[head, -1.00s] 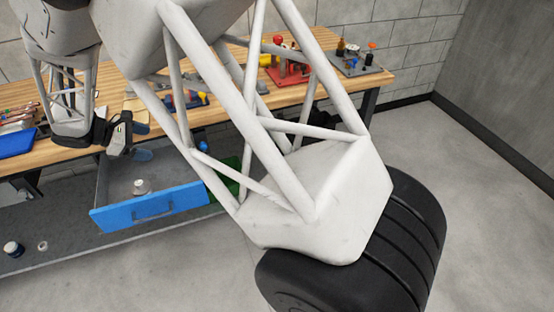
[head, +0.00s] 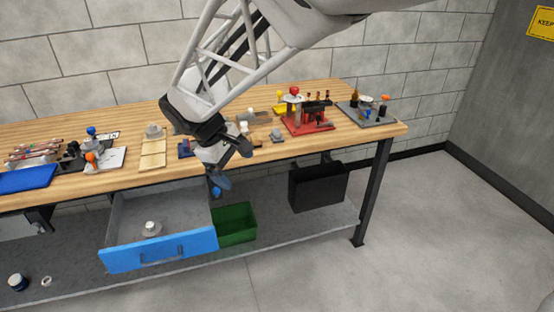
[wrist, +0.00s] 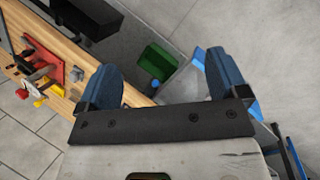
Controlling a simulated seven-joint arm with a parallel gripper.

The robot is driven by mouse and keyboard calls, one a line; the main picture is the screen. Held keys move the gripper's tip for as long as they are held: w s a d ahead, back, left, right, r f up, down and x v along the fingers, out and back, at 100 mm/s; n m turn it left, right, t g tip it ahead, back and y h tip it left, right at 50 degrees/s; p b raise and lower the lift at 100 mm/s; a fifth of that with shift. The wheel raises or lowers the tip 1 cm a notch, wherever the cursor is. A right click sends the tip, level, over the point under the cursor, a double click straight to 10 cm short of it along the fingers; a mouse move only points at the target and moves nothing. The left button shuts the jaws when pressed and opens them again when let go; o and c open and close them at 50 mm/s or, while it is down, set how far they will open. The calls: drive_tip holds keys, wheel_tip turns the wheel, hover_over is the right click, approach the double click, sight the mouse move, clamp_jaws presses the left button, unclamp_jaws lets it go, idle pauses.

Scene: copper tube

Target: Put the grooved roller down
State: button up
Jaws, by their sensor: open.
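A small silver round piece with a wider base (head: 151,229) rests in the open blue-fronted drawer (head: 160,252); it may be the grooved roller, but its grooves are too small to make out. My gripper (head: 228,168) is right of and above that piece, near the table's front edge. In the wrist view my gripper (wrist: 165,78) has its two blue fingers wide apart, with nothing held between them. A small blue thing (head: 217,192) shows just below it by the green bin (head: 236,224); I cannot tell if it is in the air or resting.
The wooden table (head: 120,182) carries a red fixture (head: 308,122), a grey board (head: 366,113), a blue tray (head: 27,179) and several small parts. A black bin (head: 318,186) hangs under the right end. The floor at right is clear.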

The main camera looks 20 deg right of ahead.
drive_tip(key=s+d+r+m+t+y, duration=0.1)
drive_tip(key=s+d+m, duration=0.3)
drive_tip(key=s, duration=0.7)
drive_tip(key=s+d+r+m+t+y, duration=0.1)
drive_tip(key=s+d+m+y, duration=0.2)
drive_tip(key=s, duration=0.7)
drive_tip(key=d+m, duration=0.1)
drive_tip(key=d, duration=0.1)
drive_tip(key=shift+s+d+m+t+y, duration=0.3)
drive_tip(key=shift+s+d+t, duration=0.05)
drive_tip(key=shift+d+t, duration=0.05)
